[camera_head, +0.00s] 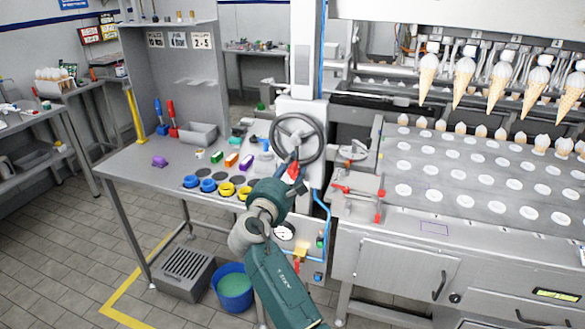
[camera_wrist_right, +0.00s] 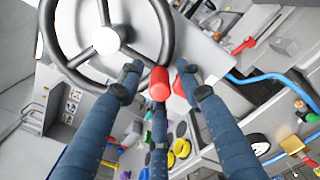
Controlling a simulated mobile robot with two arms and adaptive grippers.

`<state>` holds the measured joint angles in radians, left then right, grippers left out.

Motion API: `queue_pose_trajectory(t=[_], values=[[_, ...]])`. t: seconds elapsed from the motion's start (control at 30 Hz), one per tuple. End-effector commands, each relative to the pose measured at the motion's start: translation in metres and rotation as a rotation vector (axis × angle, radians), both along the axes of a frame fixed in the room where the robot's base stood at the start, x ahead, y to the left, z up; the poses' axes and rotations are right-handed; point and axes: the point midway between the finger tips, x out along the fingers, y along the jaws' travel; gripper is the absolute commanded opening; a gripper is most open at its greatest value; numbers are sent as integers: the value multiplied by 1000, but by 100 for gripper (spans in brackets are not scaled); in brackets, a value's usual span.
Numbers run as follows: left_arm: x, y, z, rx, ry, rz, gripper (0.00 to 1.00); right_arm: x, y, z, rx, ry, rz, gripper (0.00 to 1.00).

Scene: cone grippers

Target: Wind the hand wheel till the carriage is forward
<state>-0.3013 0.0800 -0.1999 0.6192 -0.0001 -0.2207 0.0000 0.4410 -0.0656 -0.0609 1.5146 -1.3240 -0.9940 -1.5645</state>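A red knob (camera_wrist_right: 159,82) stands at the wheel's lower rim. My right gripper (camera_wrist_right: 158,80) has its blue fingers spread around the knob, with gaps visible at both sides; in the head view it (camera_head: 293,172) reaches the wheel's lower edge from below. Its fingers partly hide the knob there. I cannot tell which part is the carriage. My left gripper is not in view.
At right, a machine has a plate of round holes (camera_head: 430,172) below a row of hanging cones (camera_head: 464,82). A red-handled valve (camera_head: 380,206) and a blue hose (camera_head: 325,222) lie near my arm. Colored rings (camera_head: 227,189) and small blocks sit on the bench at left.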

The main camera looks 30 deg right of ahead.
Motion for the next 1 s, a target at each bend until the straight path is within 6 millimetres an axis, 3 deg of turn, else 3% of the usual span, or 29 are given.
queue_pose_trajectory(t=[0.23,0.7,1.0], values=[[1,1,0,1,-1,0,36,-4,4,2,-2,-4,-1,36],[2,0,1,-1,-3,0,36,-45,56,1,0,0,1,36],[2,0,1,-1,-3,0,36,-47,59,1,-2,-1,0,36]])
